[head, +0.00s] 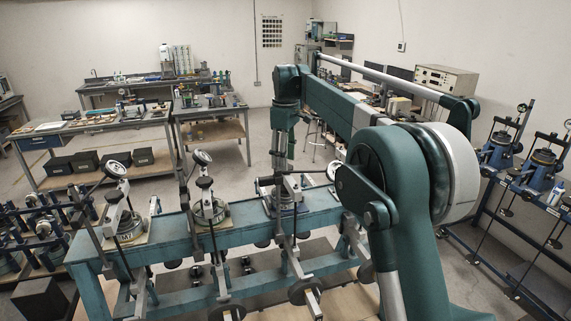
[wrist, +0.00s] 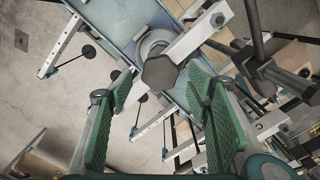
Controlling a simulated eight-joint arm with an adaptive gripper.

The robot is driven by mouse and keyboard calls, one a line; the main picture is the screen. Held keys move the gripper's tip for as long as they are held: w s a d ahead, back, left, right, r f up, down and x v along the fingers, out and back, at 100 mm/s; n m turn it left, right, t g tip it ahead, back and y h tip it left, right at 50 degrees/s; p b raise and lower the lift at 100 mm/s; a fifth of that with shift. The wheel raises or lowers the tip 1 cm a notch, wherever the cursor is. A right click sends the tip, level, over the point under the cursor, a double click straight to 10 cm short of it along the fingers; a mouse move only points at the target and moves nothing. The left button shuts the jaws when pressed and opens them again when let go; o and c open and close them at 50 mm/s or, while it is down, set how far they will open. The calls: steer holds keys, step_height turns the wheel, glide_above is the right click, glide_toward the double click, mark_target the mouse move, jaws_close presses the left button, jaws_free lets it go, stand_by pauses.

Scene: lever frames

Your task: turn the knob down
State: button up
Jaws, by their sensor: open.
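In the wrist view a dark hexagonal knob (wrist: 160,72) sits at the end of a pale metal bar, over a round pale part. My gripper (wrist: 161,82) is open, with its green ridged finger pads on either side of the knob's near side. I see no contact, and the depth between fingertips and knob is hard to judge. In the head view my gripper (head: 280,160) points down over the third lever frame (head: 286,194) on the teal bench (head: 240,228). The knob cannot be made out there, among the frame's parts and my arm.
Two more lever frames with dial gauges, one at the far left (head: 122,222) and one in the middle (head: 206,205), stand on the same bench. Hanging levers and weights (head: 306,290) crowd its front. More blue frames (head: 540,160) stand at right. Open floor lies behind the bench.

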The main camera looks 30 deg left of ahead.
steer(key=shift+f, duration=1.1)
steer(key=c, duration=0.9)
